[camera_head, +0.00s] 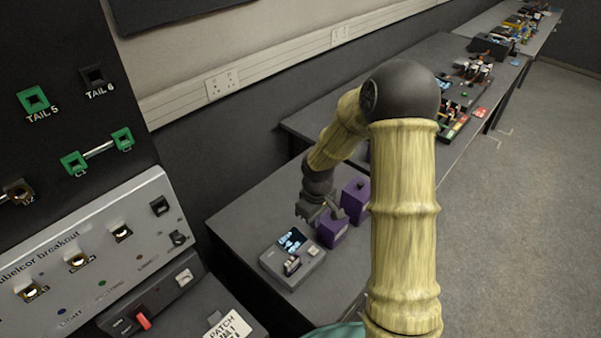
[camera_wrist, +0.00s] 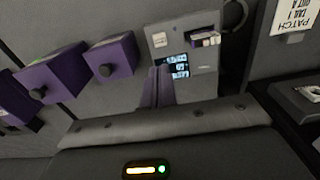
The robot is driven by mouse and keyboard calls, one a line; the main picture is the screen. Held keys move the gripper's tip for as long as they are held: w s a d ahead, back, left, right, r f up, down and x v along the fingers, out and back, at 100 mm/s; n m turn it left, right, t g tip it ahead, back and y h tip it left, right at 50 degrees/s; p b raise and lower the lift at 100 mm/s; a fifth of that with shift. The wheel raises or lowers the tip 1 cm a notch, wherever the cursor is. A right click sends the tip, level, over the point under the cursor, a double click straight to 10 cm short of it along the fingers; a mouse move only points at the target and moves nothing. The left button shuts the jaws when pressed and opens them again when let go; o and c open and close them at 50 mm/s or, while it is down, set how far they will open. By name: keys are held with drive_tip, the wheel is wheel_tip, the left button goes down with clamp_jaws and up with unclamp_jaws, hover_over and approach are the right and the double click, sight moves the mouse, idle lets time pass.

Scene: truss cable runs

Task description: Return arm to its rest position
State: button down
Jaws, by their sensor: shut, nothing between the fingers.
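My arm with yellow, wood-grained links reaches out over the grey side table, bent at a dark round joint. My gripper (camera_head: 322,212) points down above the table, close to a small grey device with a lit screen (camera_head: 292,256) and a purple box (camera_head: 331,230). In the wrist view the gripper's fingers (camera_wrist: 158,88) are together with nothing between them. The grey device (camera_wrist: 200,58) shows beyond the fingertips. Whether the gripper touches the near purple box cannot be told.
A second purple box (camera_head: 355,194) stands behind the first. A panel with green sockets (camera_head: 102,148) and a grey breakout panel (camera_head: 95,255) rise at the left. A wall socket (camera_head: 222,84) is behind. Benches with equipment run to the back right; the floor (camera_head: 540,180) at right is clear.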

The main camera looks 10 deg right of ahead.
drive_tip(key=shift+s+r, duration=0.1)
drive_tip(key=s+r+m+t, duration=0.2)
drive_tip(key=s+r+m, duration=0.5)
drive_tip(key=s+r, duration=0.5)
drive_tip(key=s, duration=0.2)
drive_tip(key=shift+s, duration=0.3)
